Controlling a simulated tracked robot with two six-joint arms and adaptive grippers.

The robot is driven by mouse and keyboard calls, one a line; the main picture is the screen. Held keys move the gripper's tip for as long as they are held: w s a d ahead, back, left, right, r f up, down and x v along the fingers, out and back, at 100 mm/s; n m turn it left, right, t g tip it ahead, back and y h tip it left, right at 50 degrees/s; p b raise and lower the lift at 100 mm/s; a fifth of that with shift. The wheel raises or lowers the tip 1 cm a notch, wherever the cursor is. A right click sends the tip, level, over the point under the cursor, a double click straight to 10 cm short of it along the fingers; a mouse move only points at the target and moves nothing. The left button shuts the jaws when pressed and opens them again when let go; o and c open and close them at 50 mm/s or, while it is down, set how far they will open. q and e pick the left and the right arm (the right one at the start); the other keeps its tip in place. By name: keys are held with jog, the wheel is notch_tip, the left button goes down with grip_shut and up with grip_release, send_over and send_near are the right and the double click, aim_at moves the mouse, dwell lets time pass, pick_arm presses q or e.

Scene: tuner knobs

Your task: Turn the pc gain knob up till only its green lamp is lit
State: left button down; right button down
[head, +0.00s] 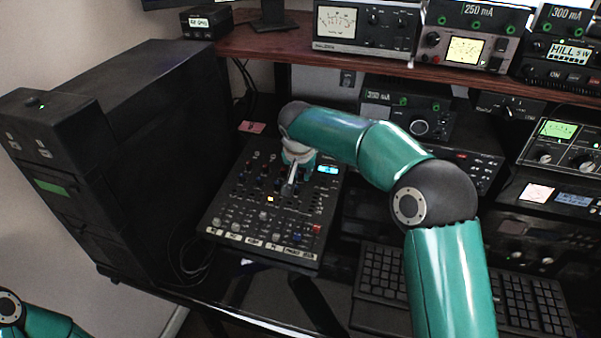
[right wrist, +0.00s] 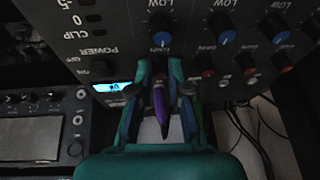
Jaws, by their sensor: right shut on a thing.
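The mixer (head: 222,216) lies on the desk, with rows of small knobs and a lit blue display (head: 328,169), which also shows in the right wrist view (right wrist: 113,86). My right gripper (head: 291,187) reaches down onto its upper part. In the right wrist view my right gripper (right wrist: 168,88) is shut on a knob in the gain row, in the column nearest the display. The fingers hide most of that knob, and its label cannot be read. I cannot make out the pc lamps. My left gripper is out of view.
A black computer tower (head: 130,140) stands left of the mixer. A keyboard (head: 385,280) lies to the right, under my right arm. Radio units (head: 555,150) stand at the right, and a wooden shelf (head: 270,45) crosses behind. Other gain knobs (right wrist: 247,73) sit beside the held one.

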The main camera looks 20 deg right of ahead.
jog(key=shift+w+a+r, duration=0.1)
jog(key=shift+a, duration=0.05)
jog(key=c, duration=1.2)
grip_release()
jog(key=shift+o, duration=0.2)
jog(key=v, duration=1.1)
jog(key=shift+s+r, duration=0.2)
jog(key=shift+r, duration=0.15)
